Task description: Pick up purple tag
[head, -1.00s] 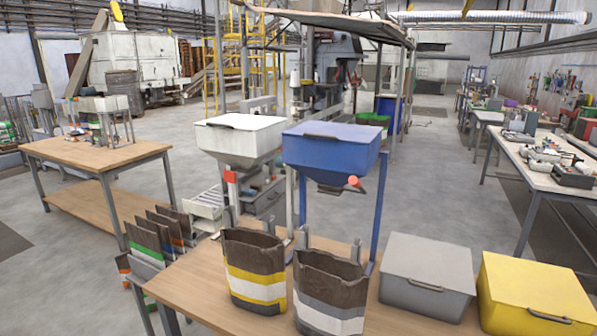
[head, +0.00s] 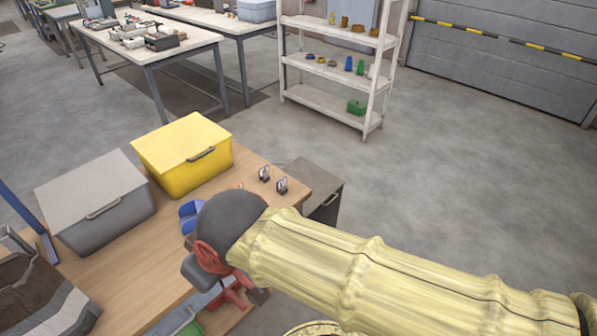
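Two small dark holders (head: 282,186) with pale upright pieces stand on the wooden bench beyond my wrist. A faint purplish tint shows on them, but they are too small for me to make out a purple tag for certain. My arm, in a pale yellow sleeve, reaches in from the lower right over the bench, ending in a dark rounded wrist. My gripper (head: 208,272) seems to be the grey and red parts below the wrist, left of and nearer than the holders. Its fingers are not clear, and the wrist hides part of the bench.
A yellow lidded bin (head: 183,158) and a grey lidded bin (head: 97,203) stand on the bench. A blue item (head: 190,213) lies close to my wrist. A dark grey cabinet (head: 318,178) stands by the bench's right end. Open floor lies beyond, before a white shelf rack (head: 325,77).

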